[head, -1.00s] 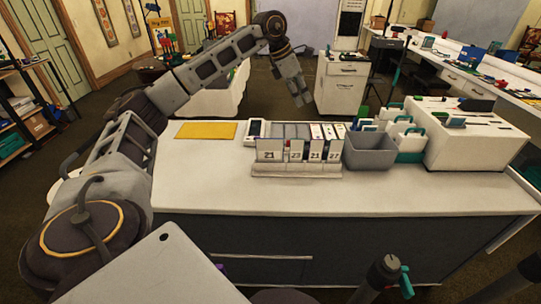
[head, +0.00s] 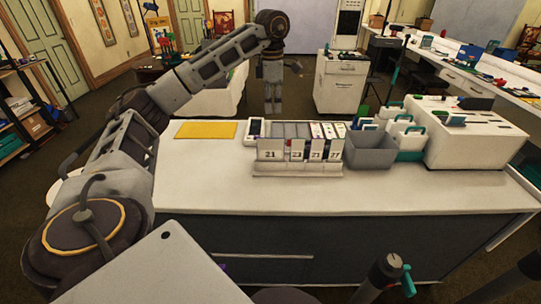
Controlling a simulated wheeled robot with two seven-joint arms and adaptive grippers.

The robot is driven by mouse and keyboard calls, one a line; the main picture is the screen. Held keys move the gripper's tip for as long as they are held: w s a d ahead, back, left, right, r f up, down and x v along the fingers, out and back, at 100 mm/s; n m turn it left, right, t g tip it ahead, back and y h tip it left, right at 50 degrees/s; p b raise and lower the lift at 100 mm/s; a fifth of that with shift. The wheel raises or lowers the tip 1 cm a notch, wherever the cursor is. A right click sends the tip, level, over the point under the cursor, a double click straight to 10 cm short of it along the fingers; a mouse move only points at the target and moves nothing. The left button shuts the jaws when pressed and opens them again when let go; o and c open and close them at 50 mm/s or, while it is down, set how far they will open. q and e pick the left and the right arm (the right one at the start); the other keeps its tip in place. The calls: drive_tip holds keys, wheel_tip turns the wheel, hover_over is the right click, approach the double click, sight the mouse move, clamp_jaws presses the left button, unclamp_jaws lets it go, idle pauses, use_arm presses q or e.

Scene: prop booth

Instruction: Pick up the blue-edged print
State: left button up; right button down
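My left gripper (head: 273,108) hangs fingers down behind the far edge of the white counter (head: 400,195), above and beyond the rack. It is small here, and I cannot tell whether its fingers are apart. I see nothing held in it. A white rack (head: 297,170) on the counter holds several upright numbered cards (head: 270,149). Behind them lie grey and white pieces (head: 290,131), some with coloured marks. I cannot tell which piece, if any, is the blue-edged print.
A yellow sheet (head: 207,130) lies left of the rack. A grey bin (head: 370,152) stands to its right, beside teal-edged white holders (head: 408,140) and a large white box (head: 475,145). The counter's front part is clear.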

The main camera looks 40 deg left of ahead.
use_arm(q)
drive_tip(key=shift+s+m, duration=0.25)
drive_tip(key=shift+m, duration=0.05)
use_arm(e)
drive_tip(key=shift+a, duration=0.1)
use_arm(q)
drive_tip(key=shift+f, duration=0.1)
use_arm(e)
drive_tip(key=shift+a, duration=0.1)
use_arm(q)
hover_over(271, 139)
wheel_tip(271, 139, down, 7)
drive_tip(key=shift+w+f, duration=0.15)
drive_tip(key=shift+f, duration=0.6)
use_arm(e)
drive_tip(key=shift+w, duration=0.25)
use_arm(q)
drive_tip(key=shift+a+f, duration=0.15)
drive_tip(key=shift+f, duration=2.45)
use_arm(e)
drive_tip(key=shift+s+a, duration=0.1)
drive_tip(key=shift+a, duration=0.15)
